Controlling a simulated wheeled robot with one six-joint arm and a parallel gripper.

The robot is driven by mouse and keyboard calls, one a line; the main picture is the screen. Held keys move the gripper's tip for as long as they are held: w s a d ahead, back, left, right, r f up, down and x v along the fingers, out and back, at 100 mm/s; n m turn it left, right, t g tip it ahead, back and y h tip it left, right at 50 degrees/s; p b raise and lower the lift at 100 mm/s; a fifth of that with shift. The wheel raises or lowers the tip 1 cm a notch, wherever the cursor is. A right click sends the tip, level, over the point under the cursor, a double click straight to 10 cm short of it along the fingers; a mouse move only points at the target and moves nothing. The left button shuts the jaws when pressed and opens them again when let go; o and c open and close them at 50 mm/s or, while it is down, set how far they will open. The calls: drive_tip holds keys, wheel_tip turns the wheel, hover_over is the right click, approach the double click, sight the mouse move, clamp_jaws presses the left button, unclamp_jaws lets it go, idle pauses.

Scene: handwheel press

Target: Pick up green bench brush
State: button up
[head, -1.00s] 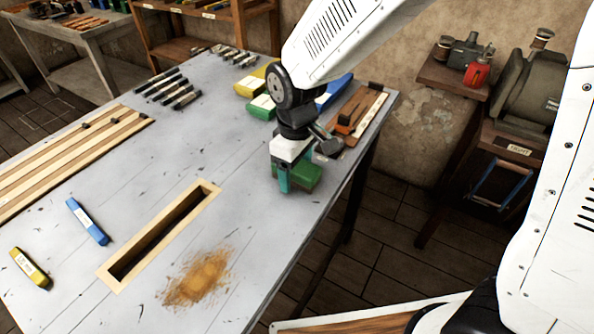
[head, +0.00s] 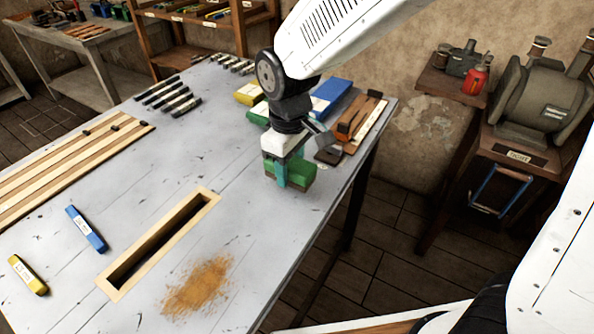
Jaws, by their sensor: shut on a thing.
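The green bench brush (head: 301,176) is a green block with a darker brown lower edge, near the right edge of the grey workbench (head: 225,150). My gripper (head: 282,180) points down at it, with teal fingers on its left end. The gripper is shut on the brush. The far side of the brush and the far finger are hidden. I cannot tell whether the brush touches the bench top or is just above it.
Brown dust (head: 198,285) lies near a wood-framed slot (head: 158,243). A blue block (head: 86,229) and a yellow block (head: 28,275) lie at left. Yellow (head: 249,94) and blue (head: 331,97) boxes and a wooden tool (head: 358,118) lie behind my gripper.

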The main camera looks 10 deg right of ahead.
drive_tip(key=s+a, duration=0.2)
drive_tip(key=a, duration=0.2)
drive_tip(key=s+a, duration=0.2)
drive_tip(key=a, duration=0.3)
drive_tip(key=s+a+r, duration=0.1)
drive_tip(key=s+a, duration=0.1)
drive_tip(key=a, duration=0.2)
drive_tip(key=shift+s+a+r, duration=0.1)
drive_tip(key=shift+s+a, duration=0.05)
